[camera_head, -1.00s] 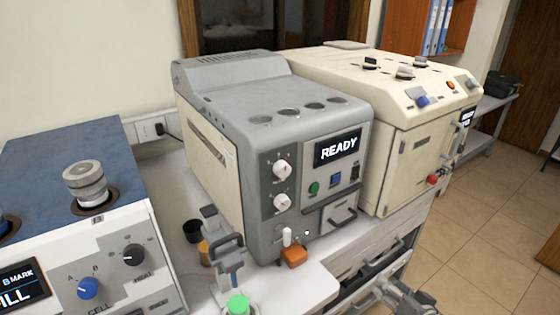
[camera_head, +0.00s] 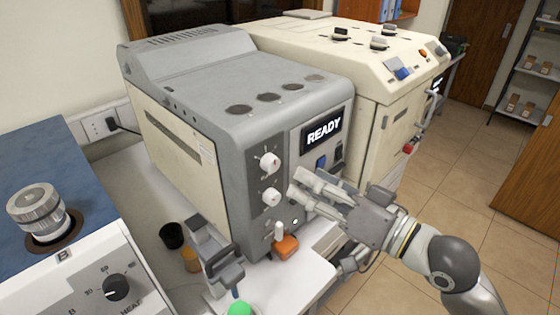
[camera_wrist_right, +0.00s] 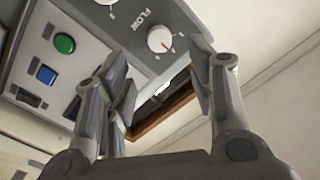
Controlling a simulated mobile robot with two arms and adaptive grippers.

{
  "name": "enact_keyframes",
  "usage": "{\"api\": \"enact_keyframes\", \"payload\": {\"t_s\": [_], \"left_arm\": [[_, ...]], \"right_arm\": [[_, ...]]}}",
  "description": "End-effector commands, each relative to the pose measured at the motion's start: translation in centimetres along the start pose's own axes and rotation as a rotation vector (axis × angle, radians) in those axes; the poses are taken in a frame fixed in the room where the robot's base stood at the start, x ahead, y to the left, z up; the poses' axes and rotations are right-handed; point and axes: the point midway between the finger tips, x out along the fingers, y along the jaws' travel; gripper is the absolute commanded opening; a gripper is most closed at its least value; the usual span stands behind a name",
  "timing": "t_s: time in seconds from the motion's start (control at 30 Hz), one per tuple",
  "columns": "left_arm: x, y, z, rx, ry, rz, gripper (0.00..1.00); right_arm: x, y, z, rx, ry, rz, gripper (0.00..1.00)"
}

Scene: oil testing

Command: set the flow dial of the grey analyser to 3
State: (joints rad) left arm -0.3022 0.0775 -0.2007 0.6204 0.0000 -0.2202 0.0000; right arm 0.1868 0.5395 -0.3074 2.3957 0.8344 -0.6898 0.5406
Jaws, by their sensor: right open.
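The grey analyser (camera_head: 190,130) stands on the bench with a lit READY screen (camera_head: 322,130). Two white dials sit on its dark front strip: an upper one (camera_head: 269,163) and a lower one (camera_head: 271,197). In the right wrist view the FLOW lettering (camera_wrist_right: 147,18) lies between two dials, closest to a white dial (camera_wrist_right: 162,39) with a red mark. Its numbers are too small to read. My right gripper (camera_head: 302,187) is open and empty in front of the panel, just right of the dials. In the wrist view that dial shows beyond its fingers (camera_wrist_right: 162,88). My left gripper is out of view.
A cream machine (camera_head: 375,110) stands behind the analyser. A white device with a blue top (camera_head: 45,155) is at left. A grey stand (camera_head: 222,268), an orange item (camera_head: 286,247) and a black cup (camera_head: 172,235) sit near the analyser's front. The floor at right is open.

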Motion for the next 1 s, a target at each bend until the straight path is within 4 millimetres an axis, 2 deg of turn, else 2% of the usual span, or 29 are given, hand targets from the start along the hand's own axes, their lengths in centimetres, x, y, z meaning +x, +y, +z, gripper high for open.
{"api": "enact_keyframes", "payload": {"t_s": [0.03, 0.2, 0.43, 0.6, 0.83, 0.87, 1.0], "left_arm": [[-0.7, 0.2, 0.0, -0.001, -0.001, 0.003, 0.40], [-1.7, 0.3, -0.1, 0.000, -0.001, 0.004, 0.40], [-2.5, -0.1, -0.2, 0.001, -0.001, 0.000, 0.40], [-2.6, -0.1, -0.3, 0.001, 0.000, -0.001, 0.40], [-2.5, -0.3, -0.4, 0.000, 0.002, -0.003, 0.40], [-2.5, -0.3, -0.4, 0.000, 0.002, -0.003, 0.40], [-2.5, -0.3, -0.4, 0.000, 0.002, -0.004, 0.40]], "right_arm": [[1.0, -0.2, -0.4, 0.004, 0.003, -0.001, 0.51], [4.1, -0.1, -0.4, 0.003, 0.002, 0.000, 0.51], [6.9, 0.0, -0.2, 0.001, 0.001, 0.000, 0.51], [7.6, 0.1, 0.0, -0.001, 0.000, 0.002, 0.51], [7.7, 0.1, 0.0, -0.001, 0.000, 0.002, 0.51], [7.7, 0.1, 0.0, -0.001, 0.000, 0.002, 0.49], [7.7, 0.1, 0.0, -0.001, 0.001, 0.002, 0.31]]}}
